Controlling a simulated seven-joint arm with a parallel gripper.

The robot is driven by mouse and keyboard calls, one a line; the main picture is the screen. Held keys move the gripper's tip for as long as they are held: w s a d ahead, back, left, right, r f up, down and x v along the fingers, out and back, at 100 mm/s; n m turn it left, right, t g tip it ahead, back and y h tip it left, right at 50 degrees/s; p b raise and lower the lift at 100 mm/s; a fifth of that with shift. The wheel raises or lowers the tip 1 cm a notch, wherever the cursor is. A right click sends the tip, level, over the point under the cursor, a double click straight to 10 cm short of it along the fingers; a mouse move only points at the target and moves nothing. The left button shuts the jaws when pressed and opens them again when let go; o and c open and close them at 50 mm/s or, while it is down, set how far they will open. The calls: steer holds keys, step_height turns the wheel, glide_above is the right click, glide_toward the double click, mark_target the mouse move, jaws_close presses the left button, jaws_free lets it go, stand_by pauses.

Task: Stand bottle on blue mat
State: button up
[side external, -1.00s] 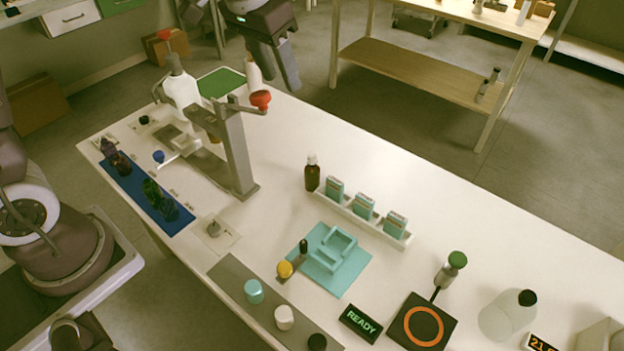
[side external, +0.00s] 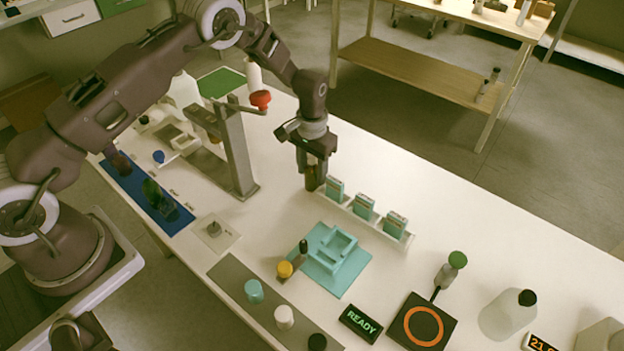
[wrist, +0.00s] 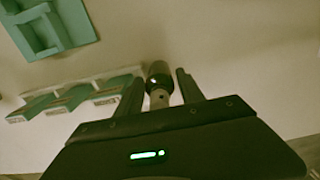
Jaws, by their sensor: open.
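A brown bottle (side external: 313,179) with a pale cap stands upright at the left end of the white rack. My gripper (side external: 315,172) has come down over it from above and hides most of it. In the wrist view the bottle (wrist: 158,76) shows between the two spread fingers of my gripper (wrist: 160,92); contact cannot be made out. The blue mat (side external: 134,183) lies at the table's left edge, partly behind my arm. A brownish bottle (side external: 121,164) and dark green bottles (side external: 152,190) stand on it.
The white rack (side external: 345,206) holds several teal-labelled boxes (side external: 363,207). A metal press stand with a red knob (side external: 260,99) rises between the bottle and the mat. A teal tray (side external: 333,250) lies in front of the rack. Bare table lies between stand and rack.

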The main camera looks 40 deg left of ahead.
steer(key=shift+c, duration=0.5)
jaws_close()
steer(key=shift+r, duration=0.1)
step_height(320, 180, up, 28)
